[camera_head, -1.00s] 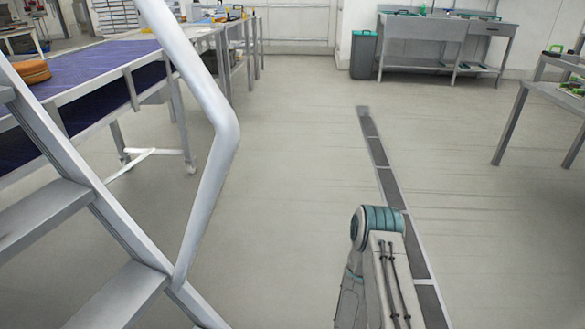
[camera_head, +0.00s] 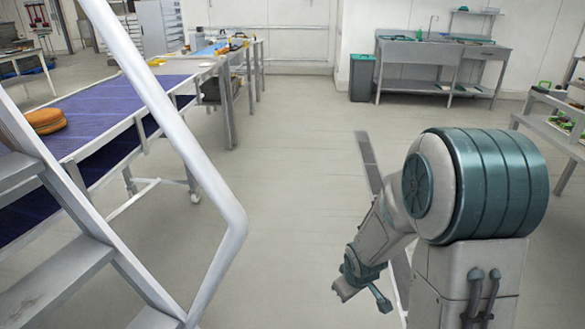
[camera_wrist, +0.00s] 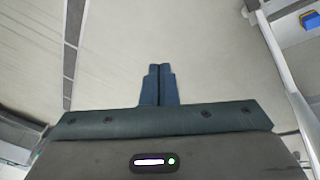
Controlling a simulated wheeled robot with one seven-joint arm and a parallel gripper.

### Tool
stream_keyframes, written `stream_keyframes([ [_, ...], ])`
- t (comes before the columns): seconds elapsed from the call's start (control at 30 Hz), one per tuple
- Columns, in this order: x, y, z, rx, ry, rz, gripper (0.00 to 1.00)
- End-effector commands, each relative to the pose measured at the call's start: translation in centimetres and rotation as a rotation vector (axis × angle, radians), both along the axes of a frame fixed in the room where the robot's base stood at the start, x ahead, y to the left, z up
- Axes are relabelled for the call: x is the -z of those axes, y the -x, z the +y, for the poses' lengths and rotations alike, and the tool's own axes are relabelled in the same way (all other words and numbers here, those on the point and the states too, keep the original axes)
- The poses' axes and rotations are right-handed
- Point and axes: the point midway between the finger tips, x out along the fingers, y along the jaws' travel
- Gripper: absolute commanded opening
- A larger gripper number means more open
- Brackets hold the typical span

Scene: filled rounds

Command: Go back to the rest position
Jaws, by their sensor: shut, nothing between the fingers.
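My gripper shows in the wrist view (camera_wrist: 159,72) with its two dark blue fingers together and nothing between them. Bare pale floor lies beyond the fingertips. In the head view my arm (camera_head: 400,210) is bent at the lower right, with its teal-banded joint large and near the camera. The far end of the arm hangs low over the floor. The fingers cannot be made out in the head view.
A metal stair with a handrail (camera_head: 185,150) stands close on the left. A shelf table (camera_head: 560,118) is at the right. A sink bench (camera_head: 420,62) and dark bin (camera_head: 361,78) stand at the back. The middle floor is clear.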

Motion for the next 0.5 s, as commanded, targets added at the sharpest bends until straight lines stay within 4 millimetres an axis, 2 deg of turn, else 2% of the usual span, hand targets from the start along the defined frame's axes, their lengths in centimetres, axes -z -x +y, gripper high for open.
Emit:
stream_keyframes([
  [0.03,-3.7,0.6,-0.3,0.040,0.001,-0.007,0.00],
  [0.1,-6.9,1.6,-0.6,0.099,-0.001,-0.006,0.00],
  [0.27,-14.0,4.5,-1.1,0.229,-0.020,0.000,0.00],
  [0.5,-23.4,9.9,-1.1,0.409,-0.084,0.016,0.00],
])
